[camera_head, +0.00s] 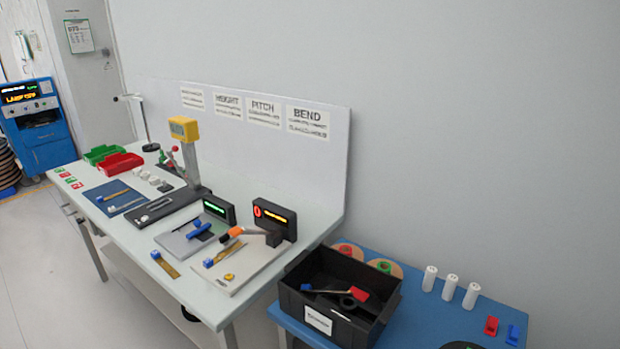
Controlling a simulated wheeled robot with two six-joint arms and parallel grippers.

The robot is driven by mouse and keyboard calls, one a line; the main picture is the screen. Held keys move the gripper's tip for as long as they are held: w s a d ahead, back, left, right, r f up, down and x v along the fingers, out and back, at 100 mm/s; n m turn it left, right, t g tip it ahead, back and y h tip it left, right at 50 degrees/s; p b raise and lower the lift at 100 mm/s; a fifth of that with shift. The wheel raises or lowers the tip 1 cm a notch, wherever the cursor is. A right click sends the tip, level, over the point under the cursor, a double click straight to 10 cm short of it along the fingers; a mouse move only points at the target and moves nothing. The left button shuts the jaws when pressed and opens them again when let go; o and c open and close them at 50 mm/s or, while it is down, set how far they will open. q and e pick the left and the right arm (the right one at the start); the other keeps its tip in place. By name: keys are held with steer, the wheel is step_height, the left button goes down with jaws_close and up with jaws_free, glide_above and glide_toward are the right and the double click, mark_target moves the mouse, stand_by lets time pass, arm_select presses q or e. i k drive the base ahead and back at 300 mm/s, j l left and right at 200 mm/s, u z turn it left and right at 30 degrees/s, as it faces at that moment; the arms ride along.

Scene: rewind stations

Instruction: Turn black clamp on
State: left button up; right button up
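No part labelled as the black clamp is readable. A small black block (273,239), possibly the clamp, sits at the back right of a pale plate (240,272) on the white workbench. An orange-tipped handle (232,234) lies beside it, with a pale bar reaching towards the block. Just behind stands a black display (274,217) with a lit red ring and orange text. A fixture with a red knob and a green part (173,158) stands farther back by a yellow-headed post (184,130). Neither of my grippers is in view.
A black bin (335,290) with loose parts stands on the blue table (420,318) at lower right, beside white cylinders (451,287). Red (120,163) and green trays stand at the workbench's far end. A blue cabinet (38,125) is far left; floor at lower left is clear.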

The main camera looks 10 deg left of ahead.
mark_target(223, 239)
steer(key=i+j, duration=0.2)
steer(key=j, duration=0.2)
steer(key=i+j+z, duration=0.1)
steer(key=j, duration=0.25)
steer(key=i+j, duration=0.25)
steer(key=j, duration=0.15)
